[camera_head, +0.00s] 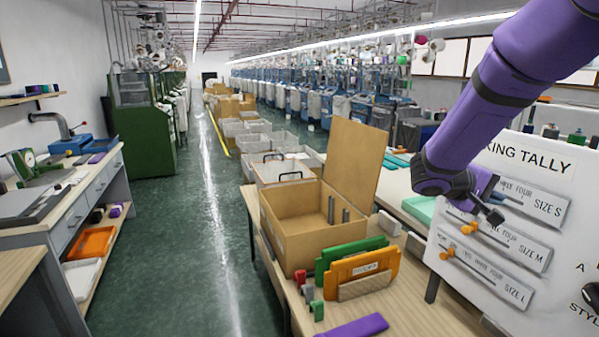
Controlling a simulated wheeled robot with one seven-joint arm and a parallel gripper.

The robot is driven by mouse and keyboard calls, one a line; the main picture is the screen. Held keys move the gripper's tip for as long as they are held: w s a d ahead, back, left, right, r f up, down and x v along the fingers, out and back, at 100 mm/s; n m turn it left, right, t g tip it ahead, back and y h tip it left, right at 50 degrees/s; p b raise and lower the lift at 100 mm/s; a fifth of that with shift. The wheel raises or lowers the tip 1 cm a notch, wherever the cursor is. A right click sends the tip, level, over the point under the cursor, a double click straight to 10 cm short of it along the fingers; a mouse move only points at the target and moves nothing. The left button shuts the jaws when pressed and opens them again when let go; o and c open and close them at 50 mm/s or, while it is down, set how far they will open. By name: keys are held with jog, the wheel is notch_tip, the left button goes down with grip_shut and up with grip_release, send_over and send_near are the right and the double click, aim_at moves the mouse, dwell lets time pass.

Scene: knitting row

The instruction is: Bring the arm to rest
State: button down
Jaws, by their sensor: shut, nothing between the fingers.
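My purple arm (495,85) reaches in from the upper right. My gripper (492,212) is shut and empty, in front of the white tally board (492,160), close to its upper rows. I cannot tell whether it touches the board. The board has three grey slider strips marked SIZE S, SIZE M and SIZE L. An orange knob shows on the SIZE M strip (515,243) and another at the left of the SIZE L strip (483,272). The gripper hides the left part of the SIZE S strip (535,201).
An open cardboard box (290,230) with a raised flap stands on the wooden table (408,318). Green (345,255) and orange (362,275) upright pieces stand beside it. A purple piece (352,327) lies in front. A workbench (75,215) is at the left, with clear green floor between.

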jog(key=s+a+r+t+y, duration=0.1)
jog(key=s+a+y, duration=0.3)
jog(key=s, duration=0.5)
jog(key=s+a+r+t+y, duration=0.1)
jog(key=s+a+r+y, duration=0.3)
jog(key=s, duration=0.5)
jog(key=s+a+r+m+t+y, duration=0.1)
jog(key=s+a+y, duration=0.3)
jog(key=s, duration=0.5)
jog(key=shift+a+r+t+y, duration=0.3)
jog(key=shift+r+t+y, duration=0.3)
jog(key=shift+y, duration=0.4)
